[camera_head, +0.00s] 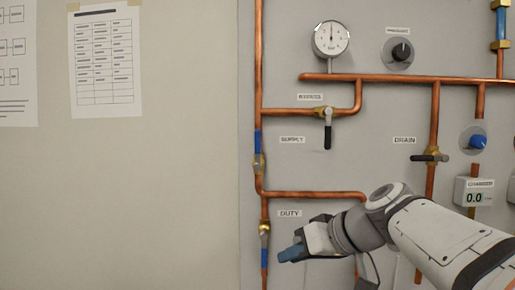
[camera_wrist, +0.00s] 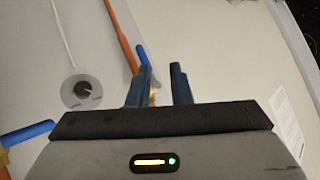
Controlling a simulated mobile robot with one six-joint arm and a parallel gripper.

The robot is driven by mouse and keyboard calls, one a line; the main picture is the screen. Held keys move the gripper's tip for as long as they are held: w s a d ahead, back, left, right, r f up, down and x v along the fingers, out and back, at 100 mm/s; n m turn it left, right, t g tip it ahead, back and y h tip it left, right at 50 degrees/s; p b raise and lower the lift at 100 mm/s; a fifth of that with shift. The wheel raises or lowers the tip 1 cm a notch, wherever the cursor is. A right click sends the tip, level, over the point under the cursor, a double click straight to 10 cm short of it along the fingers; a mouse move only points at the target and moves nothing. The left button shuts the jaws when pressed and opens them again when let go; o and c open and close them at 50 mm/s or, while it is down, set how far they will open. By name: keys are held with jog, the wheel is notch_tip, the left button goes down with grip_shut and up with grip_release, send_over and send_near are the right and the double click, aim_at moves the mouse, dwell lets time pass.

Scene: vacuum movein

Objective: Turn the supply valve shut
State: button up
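The supply valve (camera_head: 258,163) is a brass body on the left vertical copper pipe, left of the SUPPLY label. Its blue lever (camera_head: 258,141) points up along the pipe. My gripper (camera_head: 288,253) is below and right of it, apart from it, beside the duty valve (camera_head: 264,229), whose blue lever (camera_head: 264,257) hangs down. In the wrist view my gripper (camera_wrist: 161,70) has two dark blue fingers spread apart, with nothing clearly held. A blue lever (camera_wrist: 144,54) and a bit of brass show near the left finger. I cannot tell which valve that is.
The bypass valve (camera_head: 328,132) has a black lever hanging down. The drain valve (camera_head: 430,157) has a dark lever lying level. A gauge (camera_head: 331,39), a black knob (camera_head: 402,51) and a blue knob (camera_head: 477,142) sit on the panel. The wall at left is clear beyond paper sheets (camera_head: 105,60).

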aim_at(258, 151)
jog(key=w+a+r+n+t+y, duration=0.1)
jog(key=w+r+n+t+y, duration=0.15)
jog(key=r, duration=0.85)
jog(key=w+r+n+t+y, duration=0.1)
jog(key=w+r+n+y, duration=0.25)
jog(key=r, duration=0.65)
jog(key=p+x, duration=0.1)
jog(key=x, duration=0.2)
jog(key=p+x, duration=0.1)
jog(key=x, duration=0.3)
jog(key=shift+a+r+p, duration=0.25)
jog(key=shift+a+p, duration=0.1)
jog(key=shift+p, duration=0.05)
jog(key=shift+c, duration=0.5)
grip_shut()
